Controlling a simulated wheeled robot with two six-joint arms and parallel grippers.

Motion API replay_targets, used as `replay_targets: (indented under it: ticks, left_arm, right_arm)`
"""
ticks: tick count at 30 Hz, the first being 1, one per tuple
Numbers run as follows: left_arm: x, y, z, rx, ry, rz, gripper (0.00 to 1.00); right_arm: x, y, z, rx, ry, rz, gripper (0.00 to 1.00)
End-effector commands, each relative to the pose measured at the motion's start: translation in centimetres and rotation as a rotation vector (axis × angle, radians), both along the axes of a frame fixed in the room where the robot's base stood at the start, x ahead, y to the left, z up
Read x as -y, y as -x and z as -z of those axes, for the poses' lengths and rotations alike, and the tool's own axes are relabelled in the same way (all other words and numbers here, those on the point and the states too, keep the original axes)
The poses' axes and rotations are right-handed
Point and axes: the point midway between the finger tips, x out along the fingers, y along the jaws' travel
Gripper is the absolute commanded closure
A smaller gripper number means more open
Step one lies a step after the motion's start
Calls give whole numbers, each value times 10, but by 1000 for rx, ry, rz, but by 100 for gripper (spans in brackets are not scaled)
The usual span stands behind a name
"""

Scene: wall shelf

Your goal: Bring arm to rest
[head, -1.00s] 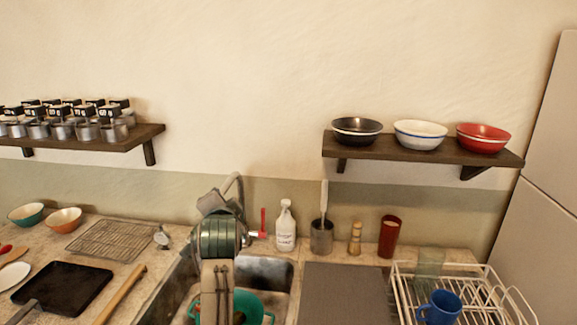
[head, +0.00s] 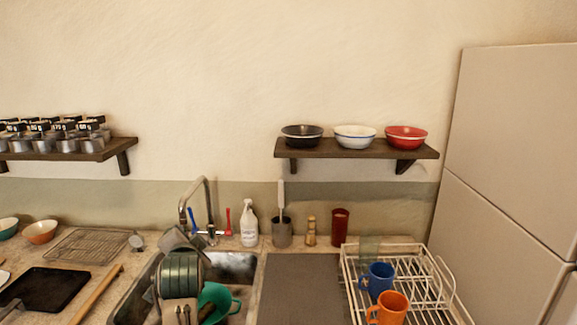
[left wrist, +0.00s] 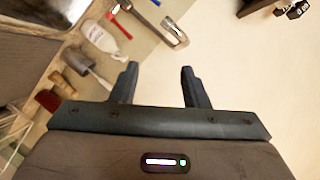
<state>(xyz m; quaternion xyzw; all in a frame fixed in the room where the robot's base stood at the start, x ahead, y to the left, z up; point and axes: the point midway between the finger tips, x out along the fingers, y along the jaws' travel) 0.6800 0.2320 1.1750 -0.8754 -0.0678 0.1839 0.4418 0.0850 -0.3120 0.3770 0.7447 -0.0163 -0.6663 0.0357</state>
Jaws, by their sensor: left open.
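My left arm (head: 180,275) rises from the bottom of the head view, in front of the sink, folded up with nothing visible in its grip. Its gripper (left wrist: 158,72) shows in the left wrist view with two dark fingers apart and nothing between them. Beyond the fingers are the pale wall and part of the counter, with no contact visible. In the head view the fingertips cannot be made out. My right gripper is not in view.
A dish rack (head: 437,275) holds blue and orange mugs. Three bowls sit on the right shelf (head: 355,149). A fridge (head: 510,180) stands far right.

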Motion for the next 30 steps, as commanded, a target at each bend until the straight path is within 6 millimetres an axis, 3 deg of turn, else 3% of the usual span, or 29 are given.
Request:
replay_targets:
  ticks: [8,14,17,21,24,30]
  left_arm:
    - [-12,33,62,-86,106,-22,59]
    - [-23,79,124,-183,219,-56,59]
    - [-29,118,165,-257,299,-88,59]
    - [-36,186,219,-379,424,-149,59]
    - [-39,238,249,-466,504,-201,59]
    - [-40,317,281,-599,615,-287,59]
  right_arm:
    - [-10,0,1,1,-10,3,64]
    - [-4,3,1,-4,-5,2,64]
    - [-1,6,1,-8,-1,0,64]
    - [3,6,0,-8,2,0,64]
    - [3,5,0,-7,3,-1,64]
    - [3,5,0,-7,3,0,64]
